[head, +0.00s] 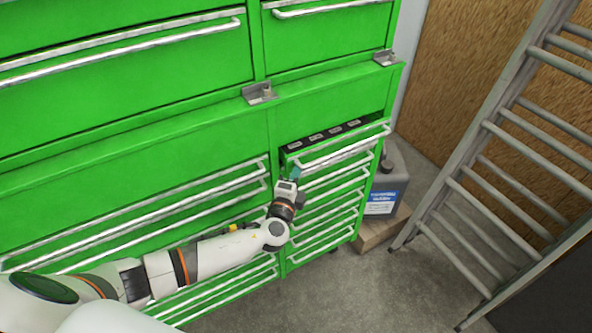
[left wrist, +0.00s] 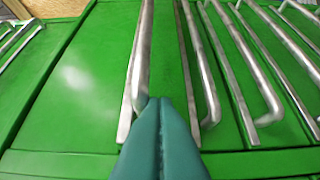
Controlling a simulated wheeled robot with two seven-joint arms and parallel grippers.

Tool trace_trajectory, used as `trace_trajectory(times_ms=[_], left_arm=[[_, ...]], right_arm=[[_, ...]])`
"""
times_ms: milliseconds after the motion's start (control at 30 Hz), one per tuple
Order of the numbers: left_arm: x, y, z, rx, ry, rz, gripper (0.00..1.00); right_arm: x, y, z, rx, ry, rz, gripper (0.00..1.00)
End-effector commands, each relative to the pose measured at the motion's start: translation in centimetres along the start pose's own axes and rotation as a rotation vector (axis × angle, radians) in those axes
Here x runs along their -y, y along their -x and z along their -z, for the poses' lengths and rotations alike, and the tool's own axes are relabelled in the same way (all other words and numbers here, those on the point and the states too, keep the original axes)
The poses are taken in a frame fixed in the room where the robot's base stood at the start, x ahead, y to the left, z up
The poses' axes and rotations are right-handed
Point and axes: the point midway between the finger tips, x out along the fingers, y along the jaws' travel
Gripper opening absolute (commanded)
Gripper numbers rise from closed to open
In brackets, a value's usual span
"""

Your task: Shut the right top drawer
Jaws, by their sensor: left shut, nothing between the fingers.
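The right top drawer (head: 335,150) of the green tool cabinet stands a little open in the head view, with a dark strip of its inside showing behind its silver handle. My left gripper (head: 295,174) is at the left end of this drawer's front, by the handle. In the left wrist view the gripper's teal fingers (left wrist: 160,140) are shut with nothing between them. Their tips overlap the end of a silver bar handle (left wrist: 143,60); I cannot tell whether they touch it. My right gripper is not in view.
More drawers with silver handles lie below and to the left (head: 140,215). A grey jug (head: 390,180) with a blue-and-white label stands on a box right of the cabinet. A metal ladder (head: 480,150) leans farther right. The grey floor (head: 400,290) in front is clear.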

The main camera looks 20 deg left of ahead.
Motion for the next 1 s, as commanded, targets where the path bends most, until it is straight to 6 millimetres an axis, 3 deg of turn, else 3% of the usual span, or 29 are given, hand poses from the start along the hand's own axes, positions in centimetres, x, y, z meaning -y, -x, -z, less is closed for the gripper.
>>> trace_trajectory(times_ms=[467,767,1000], left_arm=[[0.0,-0.9,0.0,0.000,0.001,0.000,0.00],[0.4,-3.8,3.0,-0.005,-0.001,-0.002,0.00],[-0.2,-4.5,3.8,-0.007,0.000,-0.003,0.00]], right_arm=[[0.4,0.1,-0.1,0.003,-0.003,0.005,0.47],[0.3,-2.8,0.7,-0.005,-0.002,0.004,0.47],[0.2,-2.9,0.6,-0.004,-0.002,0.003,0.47]])
